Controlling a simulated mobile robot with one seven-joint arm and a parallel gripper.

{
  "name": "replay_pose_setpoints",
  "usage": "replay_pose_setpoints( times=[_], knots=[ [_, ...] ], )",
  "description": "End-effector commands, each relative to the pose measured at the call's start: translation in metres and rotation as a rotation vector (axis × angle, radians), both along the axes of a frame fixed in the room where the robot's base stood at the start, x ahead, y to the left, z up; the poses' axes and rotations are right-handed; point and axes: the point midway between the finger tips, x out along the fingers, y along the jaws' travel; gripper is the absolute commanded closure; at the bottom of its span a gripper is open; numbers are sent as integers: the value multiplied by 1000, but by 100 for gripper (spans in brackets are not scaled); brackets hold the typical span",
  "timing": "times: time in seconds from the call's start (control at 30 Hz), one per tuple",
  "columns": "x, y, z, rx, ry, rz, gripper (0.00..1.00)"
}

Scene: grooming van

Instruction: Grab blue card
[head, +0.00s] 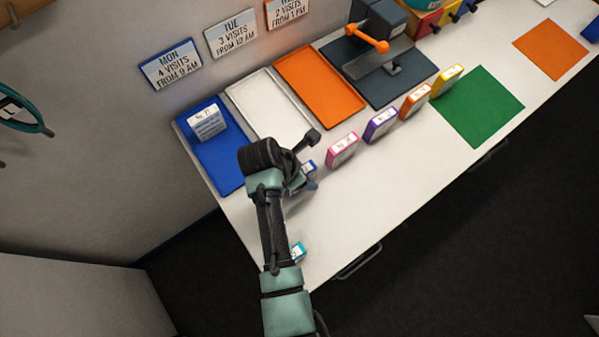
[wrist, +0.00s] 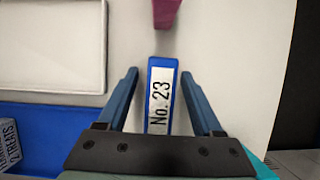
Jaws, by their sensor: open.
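The blue card (wrist: 153,128), with a white label reading "No. 23", stands between the two fingers of my gripper (wrist: 159,75) in the wrist view. The fingers are open, with a gap visible on each side of the card. In the head view the blue card (head: 309,166) is mostly hidden behind my gripper (head: 302,186), near the left end of the row of cards on the white counter.
A pink card (head: 342,151) stands just beyond, then purple (head: 381,125), orange (head: 415,102) and yellow (head: 447,80) cards. A teal card (head: 298,251) is nearer, beside my arm. Blue (head: 217,165), white (head: 262,104) and orange (head: 320,87) trays line the wall.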

Motion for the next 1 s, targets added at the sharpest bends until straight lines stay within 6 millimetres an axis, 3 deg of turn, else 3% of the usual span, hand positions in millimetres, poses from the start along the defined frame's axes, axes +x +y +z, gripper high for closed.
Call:
replay_pose_setpoints(
  times=[0.17, 0.53, 1.0],
  knots=[
    [0, 0, 0, 1, -1, 0, 32],
    [0, 0, 0, 0, 0, 0, 99],
    [1, 0, 9, 0, -4, 2, 100]
  ],
)
